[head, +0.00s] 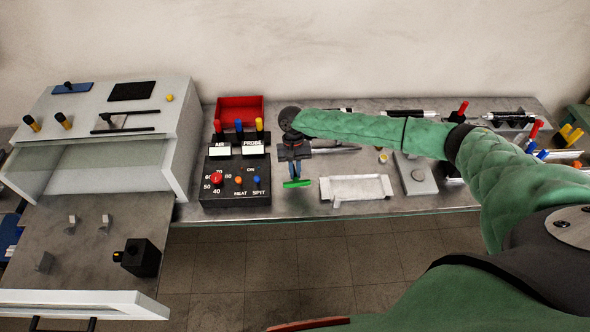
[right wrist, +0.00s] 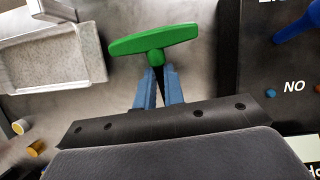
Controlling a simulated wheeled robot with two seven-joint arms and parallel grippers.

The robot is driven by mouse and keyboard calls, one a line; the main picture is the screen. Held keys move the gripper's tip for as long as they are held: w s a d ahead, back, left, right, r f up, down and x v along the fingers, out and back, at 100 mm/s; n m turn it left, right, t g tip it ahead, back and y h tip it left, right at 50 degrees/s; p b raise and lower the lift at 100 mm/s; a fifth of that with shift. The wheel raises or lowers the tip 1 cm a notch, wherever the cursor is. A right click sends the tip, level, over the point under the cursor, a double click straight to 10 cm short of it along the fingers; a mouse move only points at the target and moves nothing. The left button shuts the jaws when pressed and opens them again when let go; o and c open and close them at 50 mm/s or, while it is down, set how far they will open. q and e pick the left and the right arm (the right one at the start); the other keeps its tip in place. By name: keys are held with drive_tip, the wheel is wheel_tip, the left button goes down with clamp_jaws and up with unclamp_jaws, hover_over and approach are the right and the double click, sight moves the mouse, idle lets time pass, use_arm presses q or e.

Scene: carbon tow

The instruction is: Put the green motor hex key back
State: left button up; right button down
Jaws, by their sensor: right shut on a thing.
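The green motor hex key has a green T-handle (head: 297,183) that shows in the head view just below my right gripper (head: 294,170). In the right wrist view the green handle (right wrist: 154,40) lies across the tips of my right gripper (right wrist: 157,80). Its blue fingers are shut on the key just under the handle. A dark shaft shows between the fingers; the rest of it is hidden. The key is held over the bench near its front edge, between the black control box and the white tray. My left gripper is not in view.
The black control box (head: 222,190) with knobs stands left of the key. A white metal tray (head: 357,188) is to the right, then a grey block (head: 416,175). A red bin (head: 240,108) stands behind. The white cabinet's drawer (head: 85,303) is pulled open at left.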

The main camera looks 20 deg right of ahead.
drive_tip(key=c, duration=1.4)
unclamp_jaws()
